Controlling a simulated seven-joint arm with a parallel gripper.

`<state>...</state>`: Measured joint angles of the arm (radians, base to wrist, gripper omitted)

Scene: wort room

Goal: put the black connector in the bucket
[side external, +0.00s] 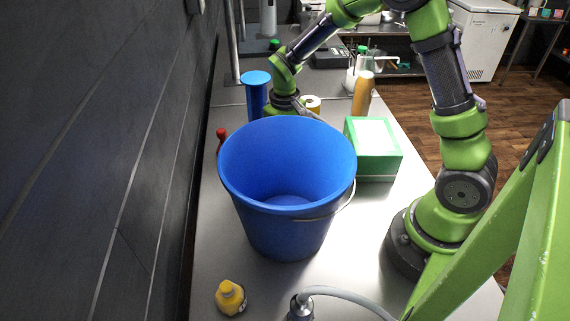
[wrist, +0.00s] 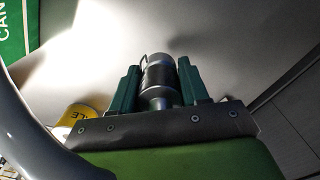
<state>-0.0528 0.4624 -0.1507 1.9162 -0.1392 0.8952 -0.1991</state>
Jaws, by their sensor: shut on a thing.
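The black connector (wrist: 158,76), a dark cylinder with a paler metal neck, sits between the two green fingers of my gripper (wrist: 158,84) in the wrist view. The fingers are shut on it. The blue bucket (side external: 285,232) stands upright and open on the counter in the side view, and its visible inside looks empty. My forearm reaches down behind the bucket, so its wall hides my fingers and the connector there. I cannot tell whether the connector touches the counter.
Behind the bucket stand a blue cylinder (side external: 256,96), a yellow-labelled item (side external: 312,103) and an orange-brown bottle (side external: 362,95). A green box (side external: 376,166) is right of the bucket. A red-topped item (side external: 221,134) is at left; a yellow bottle (side external: 230,297) is in front.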

